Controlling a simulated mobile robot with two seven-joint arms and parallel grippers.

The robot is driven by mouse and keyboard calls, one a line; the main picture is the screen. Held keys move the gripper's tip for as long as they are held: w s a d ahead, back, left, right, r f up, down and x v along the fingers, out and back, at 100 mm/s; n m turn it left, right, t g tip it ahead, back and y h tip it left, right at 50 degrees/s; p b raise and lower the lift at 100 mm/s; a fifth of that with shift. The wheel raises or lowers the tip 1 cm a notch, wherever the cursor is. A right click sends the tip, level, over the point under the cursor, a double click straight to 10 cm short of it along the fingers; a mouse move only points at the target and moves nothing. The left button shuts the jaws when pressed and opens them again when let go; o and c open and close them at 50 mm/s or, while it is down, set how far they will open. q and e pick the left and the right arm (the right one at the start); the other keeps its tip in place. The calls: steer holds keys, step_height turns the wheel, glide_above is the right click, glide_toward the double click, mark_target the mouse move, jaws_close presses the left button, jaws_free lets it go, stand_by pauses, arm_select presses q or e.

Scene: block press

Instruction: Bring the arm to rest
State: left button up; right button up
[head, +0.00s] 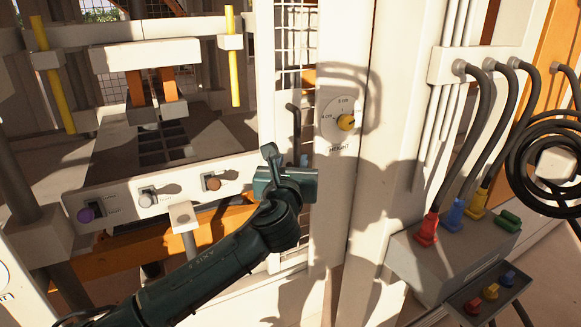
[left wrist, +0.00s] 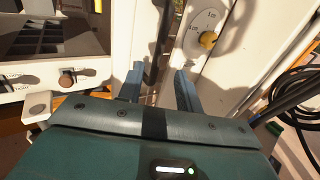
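My left gripper (head: 288,158) is in front of the press, at the right end of its white front panel. In the left wrist view its two fingers (left wrist: 160,88) stand apart, so it is open. A black bar handle (head: 296,132) rises just beyond the gripper. My right gripper is in neither view.
The press panel (head: 118,202) has several small knobs. A grey box (head: 455,262) with coloured plugs and black hoses stands at right.

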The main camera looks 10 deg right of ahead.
arm_select(q)
steer(key=shift+s+a, duration=0.25)
steer(key=shift+s, duration=0.45)
steer(key=s+a+f+n+g+y, duration=0.2)
steer(key=s+a+f+n+g, duration=0.3)
steer(key=a+f+n, duration=0.45)
steer(key=s+a+f+n+g+y, duration=0.2)
steer(key=s+a+f+n, duration=0.5)
steer(key=f+n, duration=0.4)
steer(key=s+a+f+n+g, duration=0.2)
steer(key=s+a+n, duration=0.35)
steer(key=s, duration=0.25)
steer(key=s+a+f+n+g+y, duration=0.1)
steer(key=s+a+f+n+g, duration=0.2)
steer(key=s+a+n, duration=0.45)
steer(key=s+a+f+n+g, duration=0.2)
steer(key=s+a+n, duration=0.15)
steer(key=s, duration=0.55)
steer(key=w+d+f+t+h, duration=0.2)
steer(key=w+d+f+t, duration=0.4)
steer(key=d+f+t, duration=0.1)
steer(key=shift+f+h, duration=0.3)
steer(key=shift+f, duration=0.2)
